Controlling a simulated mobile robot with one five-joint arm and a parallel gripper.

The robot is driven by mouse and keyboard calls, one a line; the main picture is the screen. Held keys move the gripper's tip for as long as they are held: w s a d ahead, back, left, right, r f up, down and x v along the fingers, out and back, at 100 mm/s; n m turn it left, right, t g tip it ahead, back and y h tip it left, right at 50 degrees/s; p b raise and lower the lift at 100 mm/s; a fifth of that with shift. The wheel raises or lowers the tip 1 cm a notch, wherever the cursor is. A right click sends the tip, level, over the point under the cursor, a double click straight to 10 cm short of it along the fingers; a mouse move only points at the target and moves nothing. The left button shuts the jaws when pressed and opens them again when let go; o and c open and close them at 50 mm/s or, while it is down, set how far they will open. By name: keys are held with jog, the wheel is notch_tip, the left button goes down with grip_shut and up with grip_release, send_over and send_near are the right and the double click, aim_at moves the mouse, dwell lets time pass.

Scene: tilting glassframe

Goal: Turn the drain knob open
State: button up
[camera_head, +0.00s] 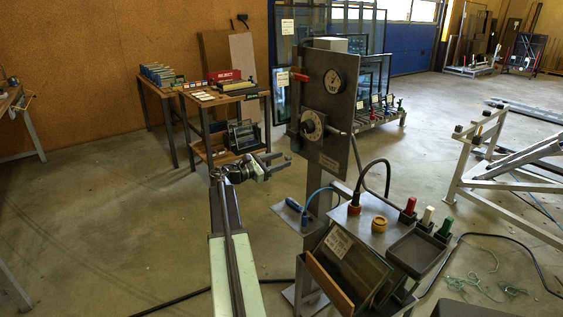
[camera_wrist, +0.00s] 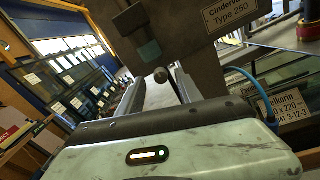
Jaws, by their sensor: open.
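An upright grey control panel (camera_head: 336,110) carries a round gauge (camera_head: 329,84), a red handle (camera_head: 302,77) at its upper left, and a pale round dial knob (camera_head: 312,125) with a dark centre. A grey lever (camera_head: 338,132) sticks out right of the dial. No label shows which one is the drain knob. My gripper (camera_head: 286,160) is open, left of the panel and below the dial, apart from it in the picture. In the wrist view the panel (camera_wrist: 185,25) is tilted ahead, and a small dark ball (camera_wrist: 161,75) shows near my fingers; I cannot tell what it belongs to.
A small table (camera_head: 205,110) stands behind, left of my gripper. A white frame (camera_head: 470,165) stands right. Open floor lies left.

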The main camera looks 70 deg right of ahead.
jog(key=shift+s+d, duration=0.3)
jog(key=shift+d, duration=0.15)
grip_shut()
jog(key=shift+a, duration=0.15)
